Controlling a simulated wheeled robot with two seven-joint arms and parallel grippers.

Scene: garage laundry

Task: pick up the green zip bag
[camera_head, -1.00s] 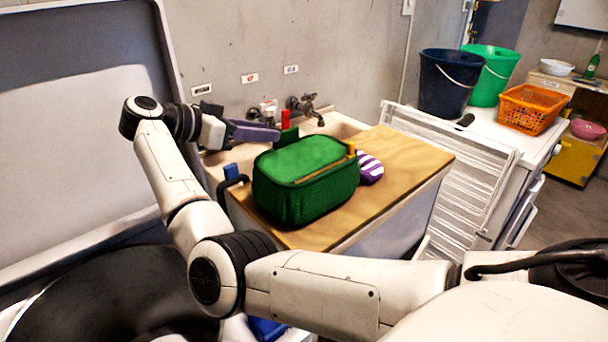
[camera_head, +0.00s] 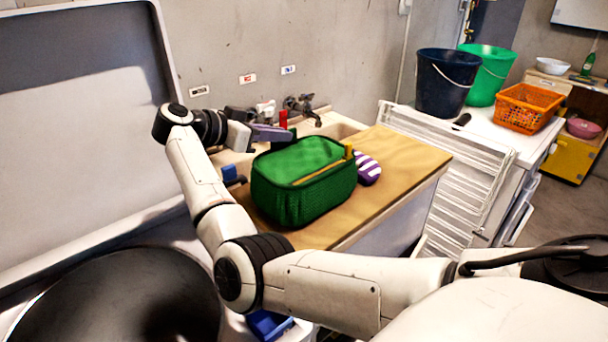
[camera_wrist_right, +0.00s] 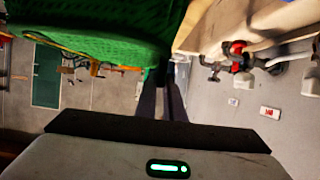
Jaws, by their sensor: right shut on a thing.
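The green zip bag (camera_head: 305,185), boxy with a mesh side and a yellow-orange zip, stands upright on the wooden board (camera_head: 400,160) in the head view. My right gripper (camera_head: 284,134) is at the bag's far left top edge and is shut on it. In the right wrist view, the bag (camera_wrist_right: 90,35) fills the upper left, and a strip of green runs down to the closed fingers (camera_wrist_right: 163,78). The exact pinched part is mostly hidden behind the bag. My left gripper is out of view.
A purple and white striped item (camera_head: 368,170) lies just right of the bag. Taps (camera_head: 303,106) and a red object (camera_head: 283,119) are behind it. A white drying rack (camera_head: 450,170), dark bucket (camera_head: 446,85), green bucket (camera_head: 488,75) and orange basket (camera_head: 528,108) are to the right.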

